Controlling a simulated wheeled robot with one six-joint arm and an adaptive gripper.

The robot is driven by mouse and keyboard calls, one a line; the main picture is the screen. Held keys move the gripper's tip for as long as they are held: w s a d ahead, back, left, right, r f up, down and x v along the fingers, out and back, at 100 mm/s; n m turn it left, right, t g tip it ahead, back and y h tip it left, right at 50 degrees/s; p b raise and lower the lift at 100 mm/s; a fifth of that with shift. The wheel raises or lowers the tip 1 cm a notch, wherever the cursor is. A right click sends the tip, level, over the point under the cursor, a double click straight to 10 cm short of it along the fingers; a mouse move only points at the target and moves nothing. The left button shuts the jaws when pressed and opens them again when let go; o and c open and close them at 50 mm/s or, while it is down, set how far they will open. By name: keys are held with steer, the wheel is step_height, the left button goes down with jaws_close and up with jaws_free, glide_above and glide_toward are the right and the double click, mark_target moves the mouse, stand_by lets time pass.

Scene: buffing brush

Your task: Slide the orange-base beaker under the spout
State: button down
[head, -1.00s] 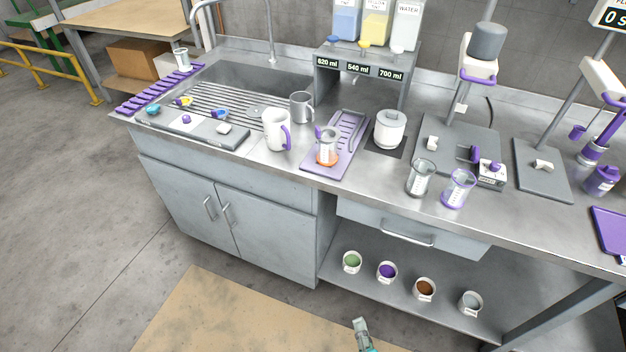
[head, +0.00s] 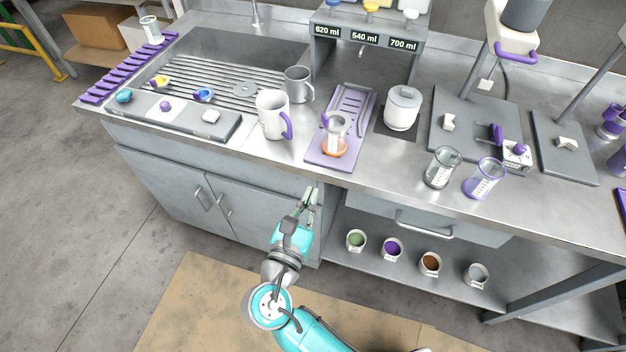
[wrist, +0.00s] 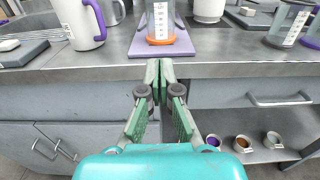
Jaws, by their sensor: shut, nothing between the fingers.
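In the wrist view the beaker (wrist: 161,20) is straight ahead, above and beyond the fingers. A spout (head: 361,53) shows under the dispenser shelf, behind the tray. My gripper (head: 312,190) is in front of the counter's front edge, below the counter top and apart from the beaker. Its fingers are together and empty, as the wrist view (wrist: 159,70) also shows.
A white mug (head: 272,116) and a grey mug (head: 298,85) stand left of the tray. A white lidded pot (head: 402,108) stands right of it. Two other beakers, one clear (head: 442,167) and one purple-based (head: 484,178), stand farther right. Below is an open shelf with several cups (head: 392,250).

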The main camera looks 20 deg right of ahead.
mark_target(331, 147)
steer(key=x, duration=1.2)
steer(key=shift+w+d, duration=0.25)
steer(key=shift+w, duration=0.05)
steer(key=shift+x, duration=1.8)
steer(key=shift+f, duration=0.1)
